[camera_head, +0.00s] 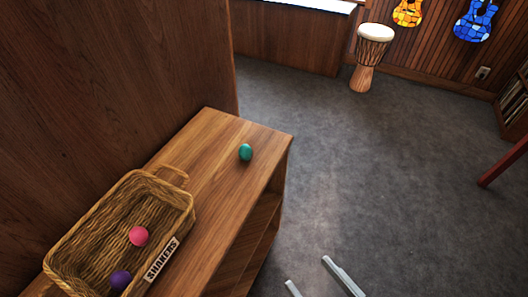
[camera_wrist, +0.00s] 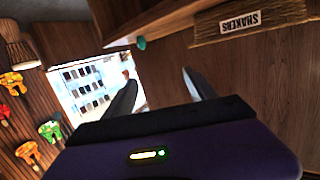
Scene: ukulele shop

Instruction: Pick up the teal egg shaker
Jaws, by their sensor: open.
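The teal egg shaker (camera_head: 245,152) rests on the wooden shelf top (camera_head: 222,135), toward its far right end and beyond the basket. In the wrist view the teal egg shaker (camera_wrist: 141,43) is small, at the shelf edge near the top middle. My gripper (camera_head: 316,281) shows at the bottom of the head view, to the right of the shelf over the floor, apart from the egg. In the wrist view my gripper (camera_wrist: 160,92) has its two fingers spread, with nothing between them.
A wicker basket (camera_head: 168,182) labelled SHAKERS stands on the shelf, holding a pink egg (camera_head: 138,236) and a purple egg (camera_head: 121,280). A wood panel (camera_head: 110,80) rises behind the shelf. Grey floor (camera_head: 400,180) is open at right; a drum (camera_head: 368,60) stands far back.

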